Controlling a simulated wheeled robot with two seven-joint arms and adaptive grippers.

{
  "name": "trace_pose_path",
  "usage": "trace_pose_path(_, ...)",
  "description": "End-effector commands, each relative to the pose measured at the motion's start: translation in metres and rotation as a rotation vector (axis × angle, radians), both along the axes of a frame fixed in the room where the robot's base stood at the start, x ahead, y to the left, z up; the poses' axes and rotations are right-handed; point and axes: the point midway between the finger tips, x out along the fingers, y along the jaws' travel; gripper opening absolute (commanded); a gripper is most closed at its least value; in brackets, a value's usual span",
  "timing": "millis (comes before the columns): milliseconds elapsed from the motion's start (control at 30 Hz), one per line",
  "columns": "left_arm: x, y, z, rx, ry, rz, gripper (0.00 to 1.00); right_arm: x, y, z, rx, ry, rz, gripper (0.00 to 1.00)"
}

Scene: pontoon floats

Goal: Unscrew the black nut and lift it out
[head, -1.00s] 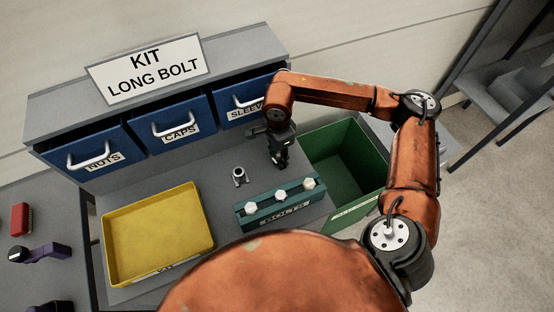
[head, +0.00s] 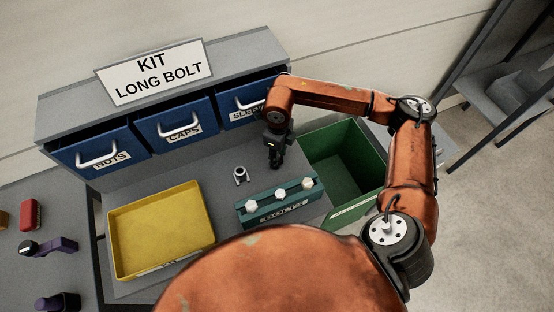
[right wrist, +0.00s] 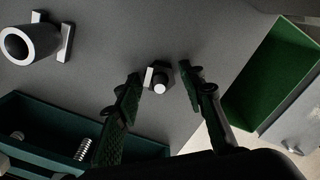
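A small dark nut-like part (right wrist: 160,84) with a pale round end and bright flat sides sits on the grey bench in the right wrist view. I cannot tell for certain whether it is the black nut or what it is screwed on. My right gripper (right wrist: 158,74) is open, with one finger on each side of this part and gaps showing on both sides. In the head view the right gripper (head: 275,160) points down at the bench behind the green bolt block, and hides the part. My left gripper is not in view.
A teal block with white-headed bolts (head: 280,210) and a grey ring on a stand (head: 240,175) are close by. A green bin (head: 372,150) stands right, a yellow tray (head: 160,272) left. Blue drawers marked NUTS (head: 90,165), CAPS (head: 175,145) and SLEEVES (head: 238,118) line the back.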

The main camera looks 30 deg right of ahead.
Motion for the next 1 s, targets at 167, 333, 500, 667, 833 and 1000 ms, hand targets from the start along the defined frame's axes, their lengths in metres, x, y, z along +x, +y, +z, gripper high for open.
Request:
trace_pose_path(167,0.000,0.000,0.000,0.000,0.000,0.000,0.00,0.000,0.000,0.000,0.000,0.000,0.001,0.23)
trace_pose_path(333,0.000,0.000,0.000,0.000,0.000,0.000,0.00,0.000,0.000,0.000,0.000,0.000,0.002,0.12)
trace_pose_path(500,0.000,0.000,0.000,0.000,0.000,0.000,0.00,0.000,0.000,0.000,0.000,0.000,0.004,0.03)
trace_pose_path(667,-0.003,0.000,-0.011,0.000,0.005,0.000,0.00,0.001,-0.001,-0.003,-0.002,0.000,0.123,0.03)
trace_pose_path(833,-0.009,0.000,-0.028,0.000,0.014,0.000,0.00,0.001,-0.001,-0.005,-0.002,-0.001,0.384,0.03)
trace_pose_path(1000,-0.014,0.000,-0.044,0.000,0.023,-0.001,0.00,0.001,0.000,-0.004,-0.001,0.000,0.641,0.03)
